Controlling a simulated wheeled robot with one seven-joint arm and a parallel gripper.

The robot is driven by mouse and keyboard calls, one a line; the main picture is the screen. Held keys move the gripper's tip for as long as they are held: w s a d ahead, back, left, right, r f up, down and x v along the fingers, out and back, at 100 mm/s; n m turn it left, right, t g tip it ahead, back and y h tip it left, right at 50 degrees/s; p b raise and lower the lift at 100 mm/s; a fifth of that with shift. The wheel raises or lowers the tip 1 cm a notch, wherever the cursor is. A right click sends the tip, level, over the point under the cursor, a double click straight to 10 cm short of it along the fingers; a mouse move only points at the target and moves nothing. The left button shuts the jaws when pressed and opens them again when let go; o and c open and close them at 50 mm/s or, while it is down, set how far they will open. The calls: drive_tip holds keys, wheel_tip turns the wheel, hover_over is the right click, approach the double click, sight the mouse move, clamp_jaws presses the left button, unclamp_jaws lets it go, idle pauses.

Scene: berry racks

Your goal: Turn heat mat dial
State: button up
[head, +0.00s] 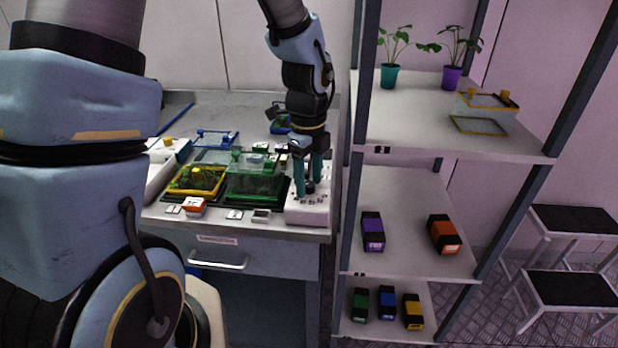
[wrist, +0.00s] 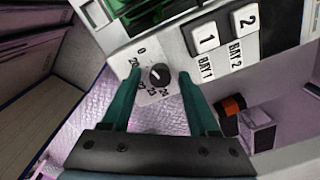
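The heat mat dial (wrist: 158,75) is a small round black knob with a pale pointer mark, set on a white numbered plate in the wrist view. The scale shows 0 and several numbers in the twenties; which one the pointer meets is unclear. It sits on the white control box (head: 307,214) at the right front of the bench in the head view. My gripper (head: 309,188) points down at this box. In the wrist view its two green fingers (wrist: 160,73) are open, one on each side of the dial, with a visible gap to it.
Keys marked BAY 1 (wrist: 206,38) and BAY 2 (wrist: 245,20) are beside the dial. A yellow-rimmed tray (head: 196,181) and a green tray (head: 256,187) stand left of the box. A shelf rack (head: 405,215) with coloured blocks and plants stands close on the right.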

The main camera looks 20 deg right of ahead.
clamp_jaws()
